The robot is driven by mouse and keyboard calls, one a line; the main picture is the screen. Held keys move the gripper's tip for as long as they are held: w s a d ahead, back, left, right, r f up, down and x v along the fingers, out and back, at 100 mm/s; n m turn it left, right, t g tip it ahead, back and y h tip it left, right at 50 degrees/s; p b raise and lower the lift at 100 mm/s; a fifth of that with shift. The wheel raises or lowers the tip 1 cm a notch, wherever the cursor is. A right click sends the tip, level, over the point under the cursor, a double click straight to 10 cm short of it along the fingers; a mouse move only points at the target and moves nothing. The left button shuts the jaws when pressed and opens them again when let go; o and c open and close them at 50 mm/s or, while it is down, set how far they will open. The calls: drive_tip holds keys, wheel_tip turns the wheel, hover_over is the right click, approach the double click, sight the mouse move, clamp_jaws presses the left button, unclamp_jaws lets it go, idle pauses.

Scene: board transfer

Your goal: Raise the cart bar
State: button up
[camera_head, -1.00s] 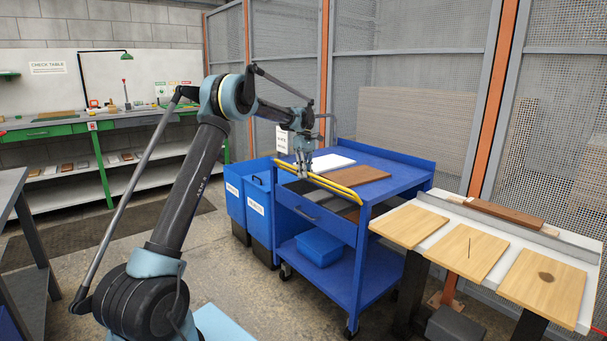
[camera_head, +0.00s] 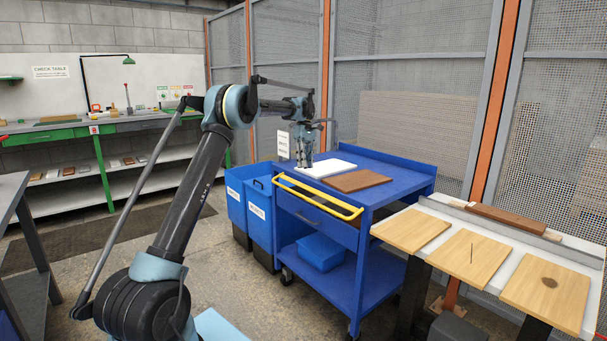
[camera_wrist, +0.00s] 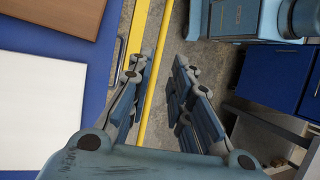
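The yellow cart bar (camera_head: 318,193) is a long loop along the front upper edge of the blue cart (camera_head: 405,187), above the drawer front. Its two rails show apart in the body view. My gripper (camera_head: 304,164) hangs fingers down above the bar's left half, near the cart top's front edge. In the wrist view, my gripper (camera_wrist: 160,85) has its two fingers spread. A yellow rail (camera_wrist: 152,85) shows between them, lower down. The gripper holds nothing that I can see. I cannot tell exactly how high the fingertips are above the bar.
A white board (camera_head: 325,168) and a brown board (camera_head: 358,181) lie on the cart top. Blue bins (camera_head: 258,205) stand left of the cart. A white table (camera_head: 440,208) with wooden boards stands at the right. A blue box (camera_head: 320,252) sits on the cart's lower shelf.

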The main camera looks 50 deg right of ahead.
drive_tip(key=shift+v, duration=2.65)
